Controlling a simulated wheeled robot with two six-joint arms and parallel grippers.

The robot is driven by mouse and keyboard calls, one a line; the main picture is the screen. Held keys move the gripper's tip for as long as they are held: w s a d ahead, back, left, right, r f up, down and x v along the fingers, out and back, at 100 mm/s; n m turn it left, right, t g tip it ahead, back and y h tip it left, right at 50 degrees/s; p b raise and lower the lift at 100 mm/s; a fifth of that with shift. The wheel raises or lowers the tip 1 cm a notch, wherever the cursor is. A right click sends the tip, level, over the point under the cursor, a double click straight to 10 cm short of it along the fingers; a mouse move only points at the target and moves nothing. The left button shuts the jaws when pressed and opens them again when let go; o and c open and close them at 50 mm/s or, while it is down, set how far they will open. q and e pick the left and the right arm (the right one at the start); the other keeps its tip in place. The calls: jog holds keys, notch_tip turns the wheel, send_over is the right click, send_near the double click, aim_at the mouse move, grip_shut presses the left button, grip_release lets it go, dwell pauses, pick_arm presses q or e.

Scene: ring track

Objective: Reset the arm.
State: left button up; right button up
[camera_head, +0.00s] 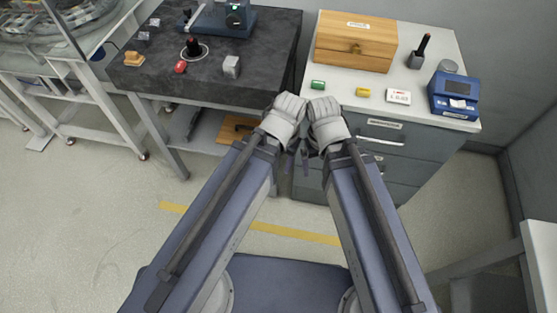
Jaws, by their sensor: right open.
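My two arms reach forward from the bottom of the head view, and their grey wrists come close together in front of the gap between the two worktops. My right gripper (311,156) points down below its wrist. It is open, and I see nothing between its fingers. My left gripper (287,160) is mostly hidden under its wrist, with only dark finger parts showing. I cannot tell whether it is open or shut.
A dark bench (215,82) at left holds small items and a blue device. A white-topped drawer cabinet (420,117) at right holds a wooden box (355,42), small blocks and a blue instrument (454,96). Open floor with a yellow line (290,231) lies before them.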

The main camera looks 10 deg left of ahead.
notch_tip(320, 180, up, 9)
jog(key=p, duration=0.8)
jog(key=shift+f+p, duration=0.15)
jog(key=shift+p, duration=0.2)
